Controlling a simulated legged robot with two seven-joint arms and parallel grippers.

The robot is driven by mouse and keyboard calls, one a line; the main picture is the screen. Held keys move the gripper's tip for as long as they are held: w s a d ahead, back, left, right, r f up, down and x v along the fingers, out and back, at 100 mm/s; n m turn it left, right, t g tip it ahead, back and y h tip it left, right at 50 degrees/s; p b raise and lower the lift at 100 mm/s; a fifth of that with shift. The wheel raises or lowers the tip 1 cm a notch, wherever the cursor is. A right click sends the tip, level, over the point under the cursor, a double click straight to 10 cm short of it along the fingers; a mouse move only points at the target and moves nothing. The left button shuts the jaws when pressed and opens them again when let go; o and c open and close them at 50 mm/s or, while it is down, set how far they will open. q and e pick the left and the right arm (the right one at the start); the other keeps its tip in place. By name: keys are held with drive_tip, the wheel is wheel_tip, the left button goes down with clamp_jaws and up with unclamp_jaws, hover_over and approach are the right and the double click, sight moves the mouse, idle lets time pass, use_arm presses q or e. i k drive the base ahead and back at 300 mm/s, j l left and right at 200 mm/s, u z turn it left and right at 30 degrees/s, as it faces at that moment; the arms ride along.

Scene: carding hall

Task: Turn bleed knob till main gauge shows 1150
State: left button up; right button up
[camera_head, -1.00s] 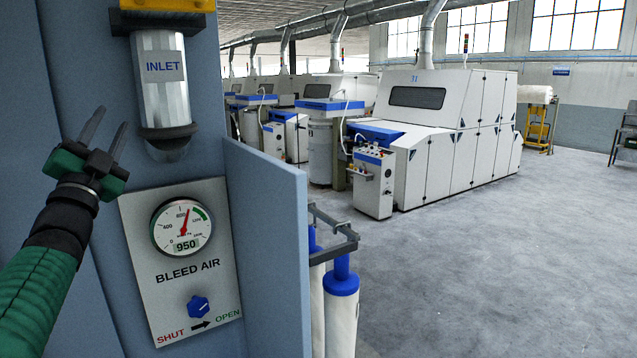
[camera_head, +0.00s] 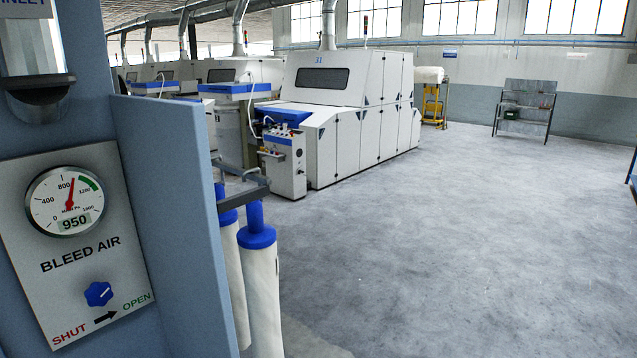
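The bleed knob (camera_head: 98,294) is a small blue knob low on the white BLEED AIR plate (camera_head: 115,220) at the left of the head view. Below it are a red SHUT, a black arrow pointing right and a green OPEN. The main gauge (camera_head: 65,201) sits above the knob on the same plate. Its digital window reads 950, and its red needle stands between 800 and 1200, just short of the green band. No gripper is in view, and nothing touches the knob.
A blue-grey side panel (camera_head: 170,225) stands just right of the plate. White cylinders with blue caps (camera_head: 257,236) hang beyond it by a dark bracket (camera_head: 240,187). A clear inlet bowl (camera_head: 35,55) is at upper left. A white machine (camera_head: 345,120) stands behind; the floor at right is open.

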sight(98, 293)
drive_tip(key=u, duration=1.3)
